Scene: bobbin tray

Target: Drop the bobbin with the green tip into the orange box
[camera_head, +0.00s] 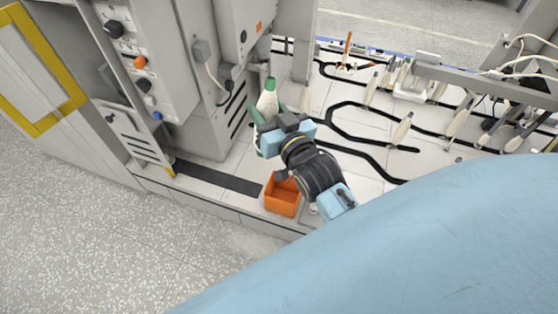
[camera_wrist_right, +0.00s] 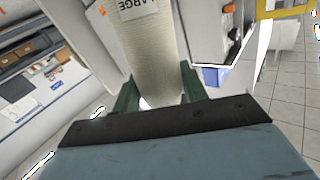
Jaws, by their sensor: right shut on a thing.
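The bobbin with the green tip (camera_head: 267,98) is off-white and stands roughly upright in the head view, its green tip at the top. My right gripper (camera_head: 262,118) is shut on this bobbin, with green fingers on either side of it. In the right wrist view the bobbin (camera_wrist_right: 153,55) fills the upper middle, with black lettering on it, between the green fingers (camera_wrist_right: 158,90). The orange box (camera_head: 281,206) sits at the front edge of the white surface, below my right gripper in the picture and partly hidden by my right wrist. My left gripper is not in view.
A grey machine cabinet (camera_head: 190,90) with knobs stands to the left of the held bobbin. Several other bobbins (camera_head: 402,130) stand on the white surface (camera_head: 345,165) with black tracks at the right. A large light blue part of mine covers the lower right.

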